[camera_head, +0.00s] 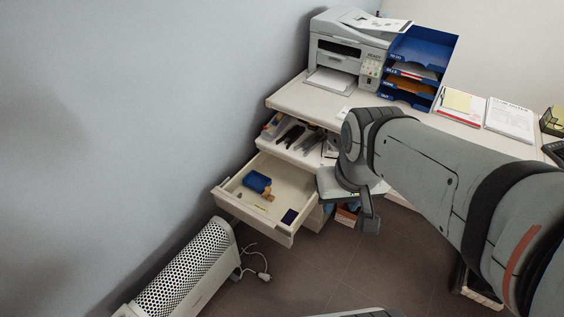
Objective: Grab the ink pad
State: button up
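An open white drawer (233,207) is pulled out below the desk on the left. In it, near its front right corner, lies a small flat dark blue square (290,216), which looks like the ink pad. A brighter blue block-shaped item (257,181) lies toward the back left of the drawer, with a small tan piece beside it. My gripper (370,222) is to the right of the drawer, apart from both blue items. Only part of it shows, and its finger opening cannot be made out.
A shelf of tools (293,137) sits above the drawer. A printer (345,55) and blue letter trays (415,65) stand on the desk (300,97). A white heater (185,270) with a cable stands on the floor at the drawer's left.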

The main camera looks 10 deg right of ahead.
aim_at(291, 215)
jog(key=z, duration=0.2)
jog(key=k, duration=0.15)
jog(key=u, duration=0.55)
jog(key=i, duration=1)
jog(key=u, duration=0.05)
